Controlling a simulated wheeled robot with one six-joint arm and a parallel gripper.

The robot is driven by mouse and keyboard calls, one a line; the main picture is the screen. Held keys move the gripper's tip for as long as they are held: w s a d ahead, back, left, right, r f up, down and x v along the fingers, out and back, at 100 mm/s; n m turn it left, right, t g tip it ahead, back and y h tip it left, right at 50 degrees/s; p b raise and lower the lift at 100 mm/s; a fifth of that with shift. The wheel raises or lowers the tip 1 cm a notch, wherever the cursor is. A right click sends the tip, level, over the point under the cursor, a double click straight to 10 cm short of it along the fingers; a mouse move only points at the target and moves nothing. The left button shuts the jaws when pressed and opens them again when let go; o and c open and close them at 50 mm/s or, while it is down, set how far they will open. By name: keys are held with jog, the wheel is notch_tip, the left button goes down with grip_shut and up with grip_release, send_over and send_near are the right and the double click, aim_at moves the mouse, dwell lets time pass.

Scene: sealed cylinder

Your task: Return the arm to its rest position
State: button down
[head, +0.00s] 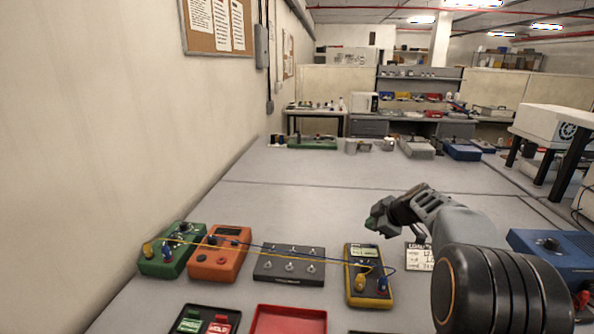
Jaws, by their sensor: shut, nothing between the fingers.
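My gripper (384,217) is in the head view, right of the middle, at the end of my arm, which reaches in from the lower right. It is shut and empty. It is above the grey bench (310,210), behind and a little right of the yellow meter (367,272), and it looks apart from it. No sealed cylinder can be made out in this view.
A green box (173,250), an orange box (219,254) and a grey switch box (289,264) stand left of the meter, with yellow and blue leads across them. A blue box (556,262) is at the right.

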jog(key=s+a+r+m+g+h+p, duration=0.25)
jog(key=s+a+m, duration=0.5)
jog(key=s, duration=0.65)
jog(key=s+a+f+m+h, duration=0.1)
jog(key=s+f+m, duration=0.1)
jog(key=s, duration=0.5)
jog(key=s+a+f+m+g+h, duration=0.1)
jog(key=s+a+f+m, duration=0.1)
jog(key=s+m, duration=0.2)
jog(key=shift+s, duration=1.45)
jog(key=shift+f, duration=0.1)
